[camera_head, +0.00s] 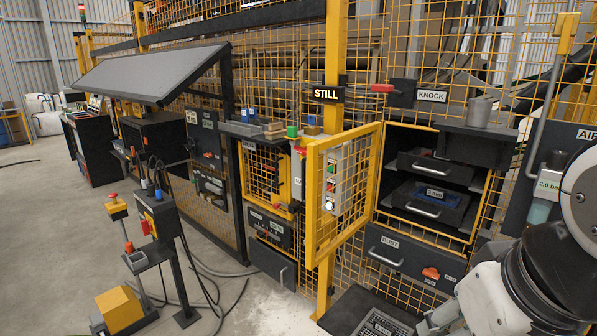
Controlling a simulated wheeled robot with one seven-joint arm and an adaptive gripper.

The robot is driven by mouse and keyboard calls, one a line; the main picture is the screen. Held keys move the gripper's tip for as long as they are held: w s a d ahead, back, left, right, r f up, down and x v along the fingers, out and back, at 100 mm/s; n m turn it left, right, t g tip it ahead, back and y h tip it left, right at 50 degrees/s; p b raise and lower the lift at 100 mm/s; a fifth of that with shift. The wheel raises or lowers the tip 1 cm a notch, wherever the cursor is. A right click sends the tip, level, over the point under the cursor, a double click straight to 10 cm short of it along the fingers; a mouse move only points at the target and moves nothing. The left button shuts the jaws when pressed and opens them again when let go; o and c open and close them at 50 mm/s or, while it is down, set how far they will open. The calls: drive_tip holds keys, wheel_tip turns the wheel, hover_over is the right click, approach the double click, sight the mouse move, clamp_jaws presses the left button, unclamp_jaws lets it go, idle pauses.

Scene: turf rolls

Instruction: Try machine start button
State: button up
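A tall light-grey control box (331,178) is on the yellow post, with a column of small coloured buttons and lamps. I can make out green and red ones, and a bright white one (329,206) at the bottom. Their labels are too small to read, so I cannot tell which is the start button. A sign reading STILL (327,94) hangs on the post above. A yellow mesh gate (343,195) stands ajar around the box and partly overlaps it. My arm is at the lower right; my gripper is not in view.
A pedestal with a red mushroom button (113,196) stands at left, with cables on the floor. A dark grated tray (380,322) is at bottom centre.

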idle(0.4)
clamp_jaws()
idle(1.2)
